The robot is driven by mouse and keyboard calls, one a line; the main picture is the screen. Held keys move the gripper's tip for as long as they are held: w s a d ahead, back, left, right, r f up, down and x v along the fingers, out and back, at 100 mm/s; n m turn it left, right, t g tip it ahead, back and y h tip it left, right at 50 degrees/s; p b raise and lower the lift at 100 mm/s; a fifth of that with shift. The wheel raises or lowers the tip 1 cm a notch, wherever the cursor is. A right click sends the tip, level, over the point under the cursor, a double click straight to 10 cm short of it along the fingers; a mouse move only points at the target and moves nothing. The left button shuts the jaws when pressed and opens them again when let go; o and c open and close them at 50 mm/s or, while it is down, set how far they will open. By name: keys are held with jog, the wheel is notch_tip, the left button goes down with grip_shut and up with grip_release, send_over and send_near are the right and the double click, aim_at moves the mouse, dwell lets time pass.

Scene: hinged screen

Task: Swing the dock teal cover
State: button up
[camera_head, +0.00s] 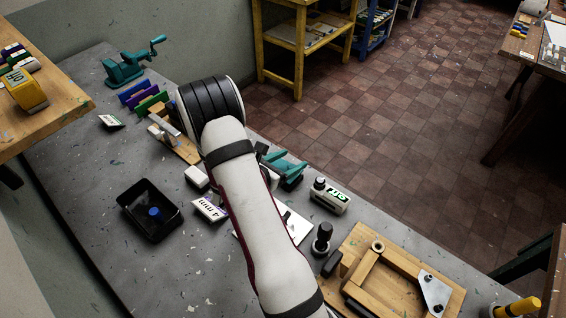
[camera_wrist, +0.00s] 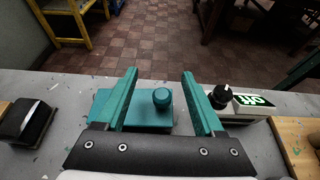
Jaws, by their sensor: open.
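The teal cover (camera_wrist: 148,114) is a flat teal plate with a round knob (camera_wrist: 161,99) on top. In the wrist view it lies beyond the black gripper body, near the far edge of the grey bench. My gripper (camera_wrist: 160,90) has two teal fingers spread wide, one on each side of the knob. The knob shows free space on both sides, and nothing is gripped. The left finger overlaps part of the cover in the picture; I cannot tell whether it touches. In the head view my arm hides much of this area, with teal parts showing just right of the wrist.
A wooden frame (camera_head: 384,290) lies at front right. A black tray (camera_head: 132,221) is on the left. A teal vise (camera_head: 124,69) stands at the back.

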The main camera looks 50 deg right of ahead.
jog(key=v, duration=1.5)
jog(key=shift+a, duration=0.2)
jog(key=shift+c, duration=0.2)
